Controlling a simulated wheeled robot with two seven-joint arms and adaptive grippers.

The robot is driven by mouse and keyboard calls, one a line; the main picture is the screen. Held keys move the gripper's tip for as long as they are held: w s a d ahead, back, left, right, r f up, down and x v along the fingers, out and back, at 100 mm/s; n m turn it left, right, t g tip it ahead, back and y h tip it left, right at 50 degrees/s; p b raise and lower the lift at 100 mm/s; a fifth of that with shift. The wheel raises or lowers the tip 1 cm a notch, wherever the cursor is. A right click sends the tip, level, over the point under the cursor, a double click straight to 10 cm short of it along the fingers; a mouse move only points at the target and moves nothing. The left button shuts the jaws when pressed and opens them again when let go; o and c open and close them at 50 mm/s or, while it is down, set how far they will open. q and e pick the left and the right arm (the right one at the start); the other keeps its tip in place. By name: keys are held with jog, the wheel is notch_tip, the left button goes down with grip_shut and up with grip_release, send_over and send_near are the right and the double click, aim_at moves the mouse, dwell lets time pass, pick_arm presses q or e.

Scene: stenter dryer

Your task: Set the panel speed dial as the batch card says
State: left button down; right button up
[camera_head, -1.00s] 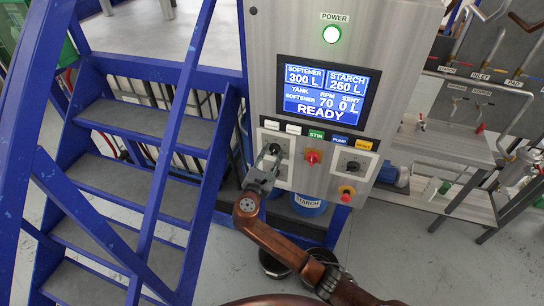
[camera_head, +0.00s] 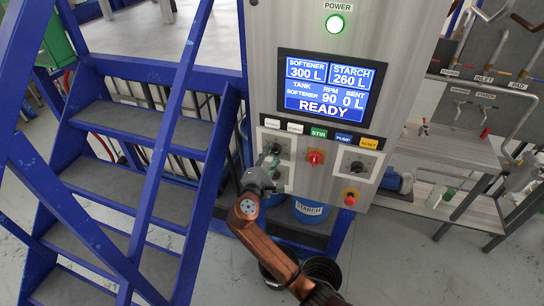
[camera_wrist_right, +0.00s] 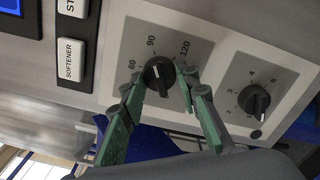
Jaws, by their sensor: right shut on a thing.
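The speed dial (camera_wrist_right: 158,74) is a black round knob on a grey plate, with 60, 90 and 120 printed around it. My right gripper (camera_head: 272,158) reaches the control panel (camera_head: 395,70) from below. In the right wrist view its green fingers (camera_wrist_right: 164,82) sit on both sides of the knob, shut on it. The screen (camera_head: 326,86) reads softener 300 L, starch 260 L, tank softener, RPM 90, sent 0 L and READY. In the head view my gripper partly hides the dial. My left gripper is not in view. I see no batch card.
A second black dial (camera_wrist_right: 254,100), numbered, sits beside the speed dial in the wrist view. A red switch (camera_head: 315,157), another black knob (camera_head: 357,167) and a red push button (camera_head: 350,197) are nearby. Blue stairs (camera_head: 140,170) stand left, a pipe bench (camera_head: 455,150) right.

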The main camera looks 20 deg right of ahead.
dwell(0.5)
jog(key=o, duration=1.2)
jog(key=shift+c, duration=0.2)
jog(key=v, duration=1.2)
jog(key=shift+f, duration=0.1)
